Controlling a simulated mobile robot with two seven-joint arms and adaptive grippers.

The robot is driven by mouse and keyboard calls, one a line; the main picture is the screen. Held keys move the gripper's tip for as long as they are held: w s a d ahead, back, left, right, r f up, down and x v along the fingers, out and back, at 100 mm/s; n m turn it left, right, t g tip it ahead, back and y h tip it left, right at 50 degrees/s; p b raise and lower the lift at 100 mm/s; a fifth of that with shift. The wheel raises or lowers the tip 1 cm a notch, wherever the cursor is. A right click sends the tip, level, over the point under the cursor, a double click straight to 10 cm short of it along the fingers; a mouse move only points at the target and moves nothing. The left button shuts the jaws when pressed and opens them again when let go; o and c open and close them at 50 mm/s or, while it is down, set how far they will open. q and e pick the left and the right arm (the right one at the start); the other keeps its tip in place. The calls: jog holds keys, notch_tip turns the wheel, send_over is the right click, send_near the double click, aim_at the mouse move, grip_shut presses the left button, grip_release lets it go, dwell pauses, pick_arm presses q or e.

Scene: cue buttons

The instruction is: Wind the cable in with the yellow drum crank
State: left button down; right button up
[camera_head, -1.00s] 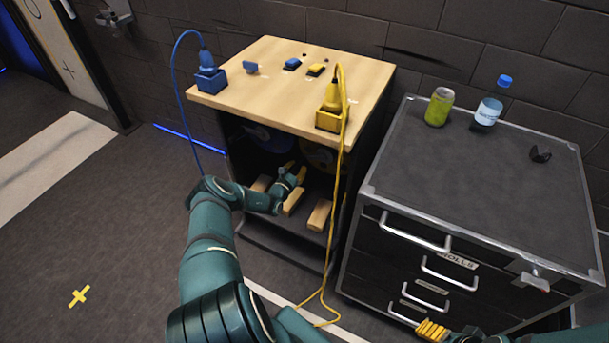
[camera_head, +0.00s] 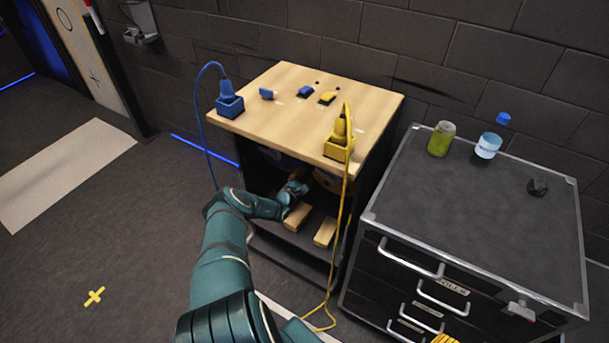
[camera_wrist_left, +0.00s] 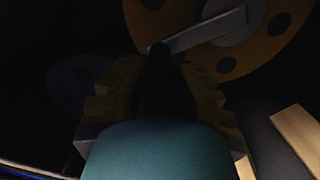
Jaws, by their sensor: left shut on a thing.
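The yellow drum (camera_wrist_left: 262,45) is inside the dark cabinet, with a grey crank arm (camera_wrist_left: 205,30) running from its hub to a dark crank handle (camera_wrist_left: 160,75). My left gripper (camera_wrist_left: 158,88) is shut on that handle, its yellow fingers on both sides; the wrist partly hides the grip. In the head view my left gripper (camera_head: 305,178) reaches into the cabinet, its fingertips hard to make out. The yellow cable (camera_head: 345,220) hangs from a yellow plug and socket (camera_head: 339,148) on the cabinet top to the floor. My right gripper (camera_head: 445,339) barely shows at the bottom edge.
A blue drum (camera_wrist_left: 82,80) sits dimly beside the yellow one. Wooden blocks (camera_head: 325,232) lie on the cabinet floor. A blue socket (camera_head: 230,106) and buttons (camera_head: 327,98) are on top. A drawer chest (camera_head: 470,210) carries a can and a bottle.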

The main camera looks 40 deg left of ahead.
pick_arm(q)
jog(key=shift+w+a+r+p, duration=0.1)
jog(key=shift+w+r+p, duration=0.1)
jog(key=shift+r+p, duration=0.65)
jog(key=shift+r, duration=0.25)
jog(key=c, duration=0.7)
grip_release()
jog(key=shift+c, duration=0.2)
jog(key=shift+d+f, duration=0.2)
jog(key=shift+d, duration=0.05)
jog(key=shift+s+f, duration=0.1)
jog(key=shift+s, duration=0.05)
jog(key=shift+s+d, duration=0.1)
jog(key=shift+s, duration=0.05)
jog(key=v, duration=1.1)
jog(key=shift+s, duration=0.25)
